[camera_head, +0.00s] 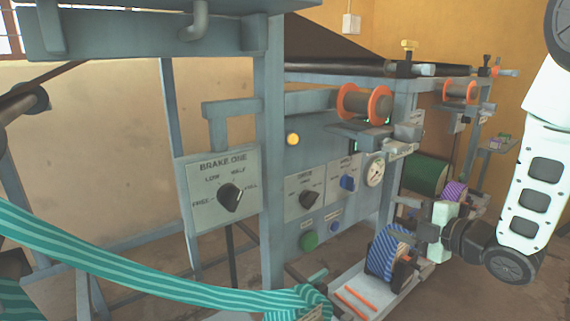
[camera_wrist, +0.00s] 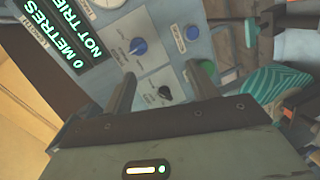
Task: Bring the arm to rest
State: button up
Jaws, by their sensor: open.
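My gripper (camera_head: 420,231) is at the right in the head view, in front of the machine and at the end of my white arm. It points left toward the control panel. In the wrist view my gripper (camera_wrist: 160,88) has its two dark fingers spread apart with nothing between them. Past them is the grey control panel (camera_wrist: 178,47) with a blue knob (camera_wrist: 138,46), a black knob (camera_wrist: 164,92) and a green button (camera_wrist: 207,67). The fingers appear clear of the knobs.
A blue striped roll (camera_head: 383,254) sits on a low tray close beside my gripper. A BRAKE ONE panel (camera_head: 218,202) and a teal striped band (camera_head: 130,272) are at the left. An orange-flanged spool (camera_head: 365,103) is above. A lit display (camera_wrist: 75,35) reads 0 METRES.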

jog(key=s+a+f+m+g+h, duration=0.3)
jog(key=s+a+m+g+h, duration=0.3)
jog(key=s+a+m, duration=0.4)
jog(key=s+a+r+m+g+h, duration=0.15)
jog(key=s+g, duration=0.25)
jog(key=s, duration=0.6)
jog(key=s+a+m+g, duration=0.1)
jog(key=s+m+g, duration=0.2)
jog(key=s, duration=0.7)
notch_tip(320, 180, up, 34)
jog(key=p, duration=3.4)
jog(key=shift+g, duration=0.3)
